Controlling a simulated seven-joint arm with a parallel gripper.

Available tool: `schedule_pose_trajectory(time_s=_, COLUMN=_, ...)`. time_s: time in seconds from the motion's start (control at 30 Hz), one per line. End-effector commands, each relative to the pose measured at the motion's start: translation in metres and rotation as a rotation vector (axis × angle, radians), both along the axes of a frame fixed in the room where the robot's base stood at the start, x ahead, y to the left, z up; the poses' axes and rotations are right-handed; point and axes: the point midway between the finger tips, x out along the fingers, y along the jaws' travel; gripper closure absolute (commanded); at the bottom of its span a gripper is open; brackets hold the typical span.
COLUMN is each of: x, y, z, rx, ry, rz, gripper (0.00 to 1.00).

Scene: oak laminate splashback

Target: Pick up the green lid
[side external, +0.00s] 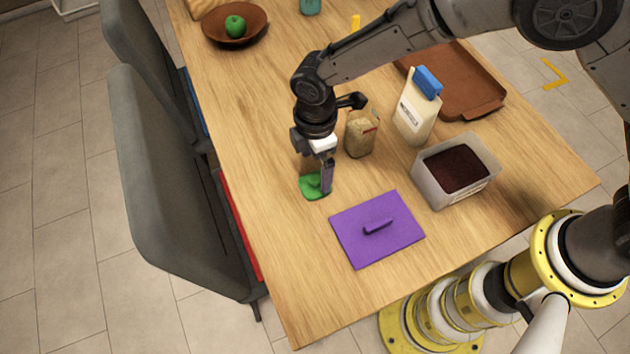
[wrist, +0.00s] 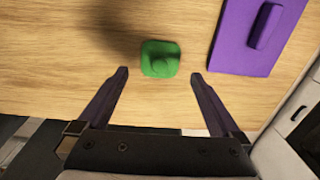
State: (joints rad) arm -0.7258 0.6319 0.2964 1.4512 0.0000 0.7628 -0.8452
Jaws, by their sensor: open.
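The green lid (side external: 314,187) is small and roundish-square with a raised knob, and lies flat on the wooden table near its chair-side edge. In the wrist view the green lid (wrist: 160,58) sits ahead of the fingertips, roughly centred between them. My gripper (side external: 325,188) is pointed down over the lid in the side view and hides part of it. In the wrist view my gripper (wrist: 162,73) has its two fingers wide apart with nothing between them. I cannot tell its exact height above the table.
A purple lid (side external: 360,241) with a bar handle lies close to the right. An open container (side external: 435,187), a carton with a blue cap (side external: 412,118), a tan bag (side external: 361,134) and a brown tray (side external: 458,85) stand beyond. A bowl (side external: 249,38) holds a green apple (side external: 235,26).

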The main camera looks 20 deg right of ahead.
Motion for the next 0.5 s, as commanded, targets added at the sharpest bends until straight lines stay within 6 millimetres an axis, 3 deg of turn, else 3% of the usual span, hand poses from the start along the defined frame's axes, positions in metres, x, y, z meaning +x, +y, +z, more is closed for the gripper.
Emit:
schedule_pose_trajectory(time_s=0.3, x=-0.001, y=0.001, z=-0.039, rx=-0.002, ry=0.002, rz=0.000, gripper=0.00)
schedule_pose_trajectory(time_s=0.5, x=-0.001, y=0.001, z=-0.053, rx=0.000, ry=0.000, rz=0.000, gripper=0.00)
